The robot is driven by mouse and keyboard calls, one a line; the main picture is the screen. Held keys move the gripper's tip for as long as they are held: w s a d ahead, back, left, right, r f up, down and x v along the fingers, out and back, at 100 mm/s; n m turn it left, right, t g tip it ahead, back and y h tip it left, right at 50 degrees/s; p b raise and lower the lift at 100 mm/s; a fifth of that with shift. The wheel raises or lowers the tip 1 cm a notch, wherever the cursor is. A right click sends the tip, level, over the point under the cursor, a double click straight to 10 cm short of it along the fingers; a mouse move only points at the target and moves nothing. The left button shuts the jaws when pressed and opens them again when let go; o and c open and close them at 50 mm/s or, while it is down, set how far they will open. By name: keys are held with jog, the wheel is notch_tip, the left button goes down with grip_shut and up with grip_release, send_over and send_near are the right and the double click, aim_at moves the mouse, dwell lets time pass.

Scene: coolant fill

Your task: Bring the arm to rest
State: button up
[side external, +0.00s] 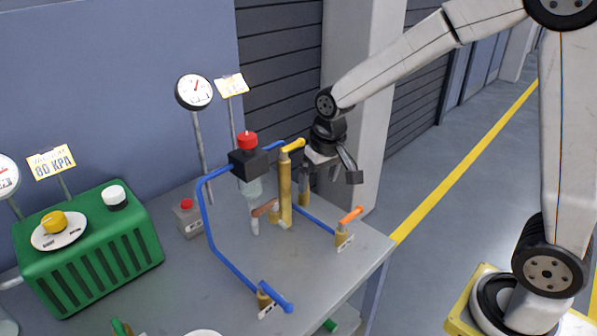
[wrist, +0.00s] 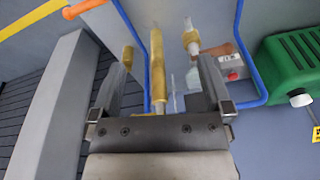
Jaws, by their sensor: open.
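My gripper (side external: 330,178) is open at the end of my arm, above the right part of the grey bench, close to an upright brass post with a yellow top (side external: 285,185). In the wrist view my gripper (wrist: 164,70) has its two fingers spread wide. The brass post (wrist: 157,70) shows between them from that camera. I see nothing held in the jaws. Whether a finger touches the post cannot be told.
Blue pipes (side external: 207,215) frame a black block with a red cap (side external: 247,140). An orange-handled valve (side external: 350,217) stands near the bench's right edge. A green unit (side external: 90,250) and a gauge (side external: 194,92) are to the left.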

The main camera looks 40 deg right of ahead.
jog(key=s+d+f+n, duration=0.1)
jog(key=s+f, duration=0.4)
jog(key=s, duration=0.7)
jog(key=shift+s+f+n+t, duration=0.15)
jog(key=shift+s+n+t, duration=0.15)
jog(key=shift+n, duration=0.2)
